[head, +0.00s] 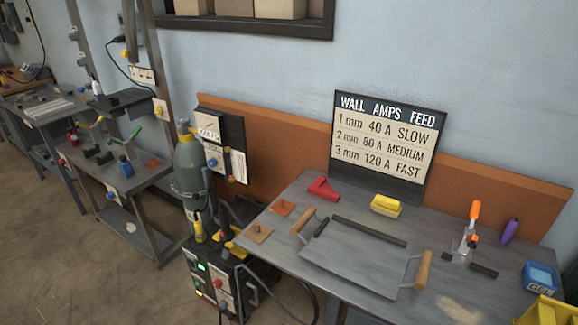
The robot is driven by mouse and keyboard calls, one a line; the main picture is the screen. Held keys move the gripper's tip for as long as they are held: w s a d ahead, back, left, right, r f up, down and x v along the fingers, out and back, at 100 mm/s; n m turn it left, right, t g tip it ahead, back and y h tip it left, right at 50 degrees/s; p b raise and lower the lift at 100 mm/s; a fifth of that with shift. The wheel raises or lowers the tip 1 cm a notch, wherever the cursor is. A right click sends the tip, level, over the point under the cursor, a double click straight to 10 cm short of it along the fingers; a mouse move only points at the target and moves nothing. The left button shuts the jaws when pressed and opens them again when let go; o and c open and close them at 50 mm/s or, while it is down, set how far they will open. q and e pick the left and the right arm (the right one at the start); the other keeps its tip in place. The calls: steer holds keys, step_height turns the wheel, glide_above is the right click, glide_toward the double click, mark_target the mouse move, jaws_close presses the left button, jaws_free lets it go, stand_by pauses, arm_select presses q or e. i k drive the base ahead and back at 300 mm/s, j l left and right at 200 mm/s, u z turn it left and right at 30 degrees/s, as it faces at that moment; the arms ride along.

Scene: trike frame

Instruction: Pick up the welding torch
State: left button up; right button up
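A welding machine (212,285) with a green lit display stands on the floor left of the near workbench. A dark cable loops from its front towards the bench. On top of the machine are small black, yellow and red parts (224,236); one may be the welding torch, but they are too small to tell. A grey-green gas cylinder (190,168) stands behind them. Neither of my grippers shows in the head view.
The near workbench (290,262) holds a flat plate with wooden handles (350,262), a red angle piece (323,189), a yellow block (385,206), an orange-handled clamp (472,228) and a blue gel tub (540,278).

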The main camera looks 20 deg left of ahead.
mark_target(223, 214)
steer(key=z, duration=0.9)
steer(key=u, duration=1.9)
